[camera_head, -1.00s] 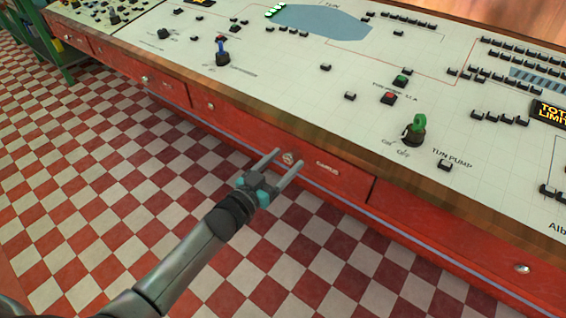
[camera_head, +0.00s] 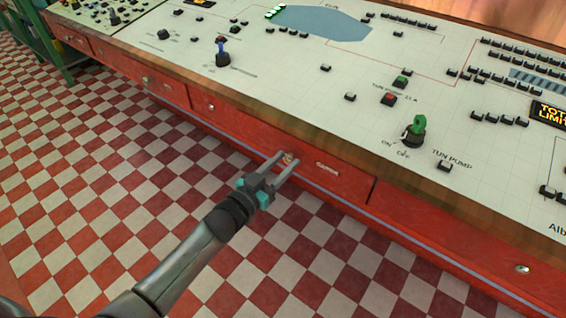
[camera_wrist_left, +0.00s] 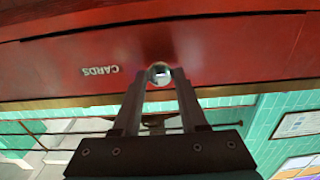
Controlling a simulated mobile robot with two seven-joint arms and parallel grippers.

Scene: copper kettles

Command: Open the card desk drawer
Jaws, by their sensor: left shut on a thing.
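The card drawer (camera_head: 340,177) is a red drawer front under the desk's wooden edge, and it sits flush with the desk. Its label reads CARDS in the left wrist view (camera_wrist_left: 100,70), where it is upside down. A small round metal knob (camera_wrist_left: 159,73) is on the drawer front, left of the label in the head view. My left gripper (camera_head: 288,160) reaches up from below, and its two fingertips are shut on the knob, one on each side. The knob is partly hidden by the fingers in the head view. My right gripper is not in view.
The desk top (camera_head: 290,90) is a pale control panel with buttons, a blue lever (camera_head: 222,52) and a green-handled switch (camera_head: 415,130). Other red drawers with knobs (camera_head: 522,269) lie either side. The red and white checkered floor (camera_head: 90,180) before the desk is clear.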

